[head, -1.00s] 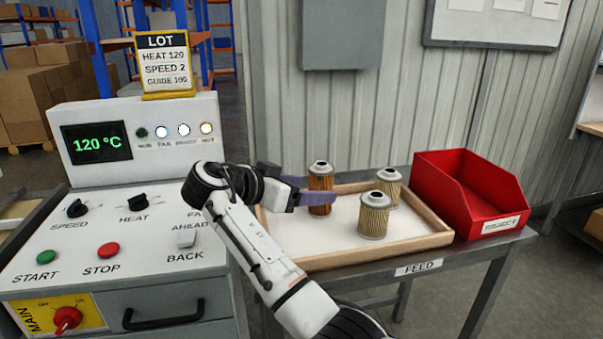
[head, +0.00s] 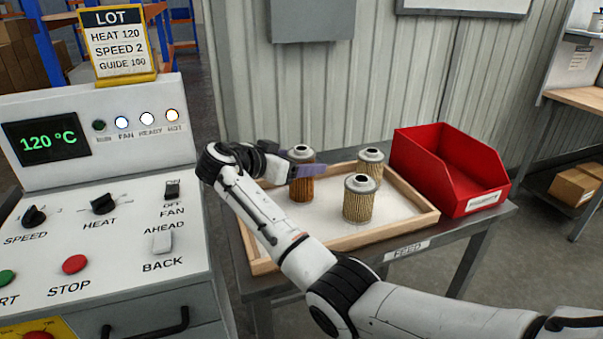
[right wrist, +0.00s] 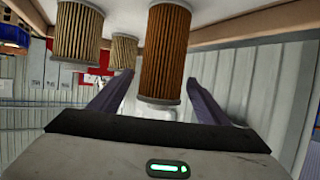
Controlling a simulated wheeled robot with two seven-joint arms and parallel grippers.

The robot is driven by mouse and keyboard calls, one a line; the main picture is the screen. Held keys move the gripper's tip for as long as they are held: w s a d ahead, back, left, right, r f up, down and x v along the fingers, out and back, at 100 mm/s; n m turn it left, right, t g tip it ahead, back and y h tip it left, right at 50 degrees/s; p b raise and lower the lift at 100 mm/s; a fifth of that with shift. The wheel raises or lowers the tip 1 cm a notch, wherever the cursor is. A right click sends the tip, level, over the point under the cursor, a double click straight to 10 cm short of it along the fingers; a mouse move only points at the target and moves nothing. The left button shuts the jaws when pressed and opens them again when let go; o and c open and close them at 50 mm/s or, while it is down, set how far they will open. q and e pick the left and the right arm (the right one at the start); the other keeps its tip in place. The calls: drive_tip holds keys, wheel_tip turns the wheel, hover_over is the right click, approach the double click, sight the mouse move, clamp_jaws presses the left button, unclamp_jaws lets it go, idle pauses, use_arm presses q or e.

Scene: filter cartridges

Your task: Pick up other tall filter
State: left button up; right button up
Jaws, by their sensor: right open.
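A darker brown pleated filter (head: 301,190) with a metal cap stands upright at the back left of the wooden tray (head: 421,216). Two paler tan filters stand right of it, one nearer (head: 358,205) and one further back (head: 370,168). My right gripper (head: 312,167) is level, with its purple fingers at the brown filter's upper part. In the right wrist view, which is upside down, the brown filter (right wrist: 166,50) shows between the spread fingers, with gaps beside it. The nearer tan filter (right wrist: 78,32) and the further one (right wrist: 123,52) show to its left. My left gripper is out of view.
A red bin (head: 415,170) stands on the feed table (head: 407,249) at the tray's right. A control panel (head: 120,215) with knobs and buttons is on the left. The tray's front right floor is clear. A ribbed wall (head: 400,75) stands behind.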

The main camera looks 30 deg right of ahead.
drive_tip(key=shift+w+d+f, duration=0.15)
drive_tip(key=shift+d, duration=0.25)
drive_tip(key=c, duration=1.2)
